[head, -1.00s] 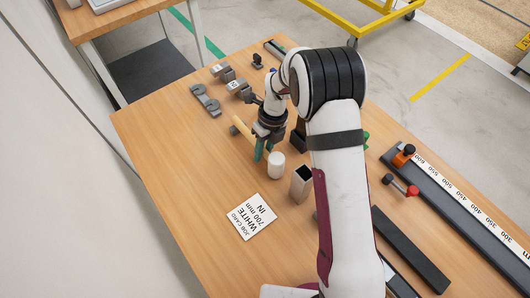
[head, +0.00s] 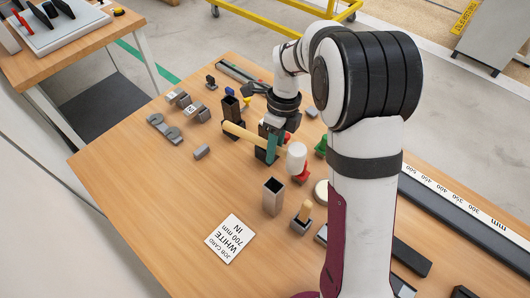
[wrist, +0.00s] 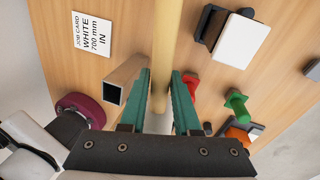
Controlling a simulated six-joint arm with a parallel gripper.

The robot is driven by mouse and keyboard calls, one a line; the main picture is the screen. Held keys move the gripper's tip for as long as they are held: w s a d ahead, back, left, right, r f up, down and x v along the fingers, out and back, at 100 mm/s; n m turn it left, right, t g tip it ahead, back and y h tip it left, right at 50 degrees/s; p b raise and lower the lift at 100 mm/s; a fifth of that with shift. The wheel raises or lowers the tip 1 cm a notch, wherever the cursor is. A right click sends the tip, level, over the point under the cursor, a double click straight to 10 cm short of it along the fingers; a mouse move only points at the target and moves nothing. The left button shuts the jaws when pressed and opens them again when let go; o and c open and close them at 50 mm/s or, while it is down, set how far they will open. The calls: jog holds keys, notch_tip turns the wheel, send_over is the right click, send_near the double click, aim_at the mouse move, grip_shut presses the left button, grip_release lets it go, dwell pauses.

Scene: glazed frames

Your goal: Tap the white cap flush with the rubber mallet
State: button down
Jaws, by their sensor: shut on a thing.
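My gripper (head: 274,143) is shut on the wooden handle of the rubber mallet (head: 240,132) and holds it above the table. The mallet's white head (head: 297,157) is to the right of the fingers. In the wrist view the handle (wrist: 160,45) runs between the two green fingers (wrist: 160,92). A hollow square tube (head: 273,195) stands on the table below the mallet; its open end shows in the wrist view (wrist: 114,93). I cannot surely pick out the white cap; a white block (wrist: 236,40) beside a dark holder shows in the wrist view, its identity unclear.
A red part (head: 303,174) and a green part (head: 321,146) stand close to the mallet head. The job card (head: 230,238) lies at the front.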

jog(key=w+r+n+t+h, duration=0.1)
jog(key=r+n, duration=0.6)
jog(key=n, duration=0.6)
jog(key=w+r+n+t+h, duration=0.1)
jog(key=w+r+n+h, duration=0.1)
jog(key=r+n, duration=0.6)
jog(key=n, duration=0.5)
jog(key=shift+h, duration=0.3)
jog(key=shift+a+r, duration=0.1)
jog(key=x, duration=0.2)
jog(key=a+x, duration=0.1)
jog(key=x, duration=0.2)
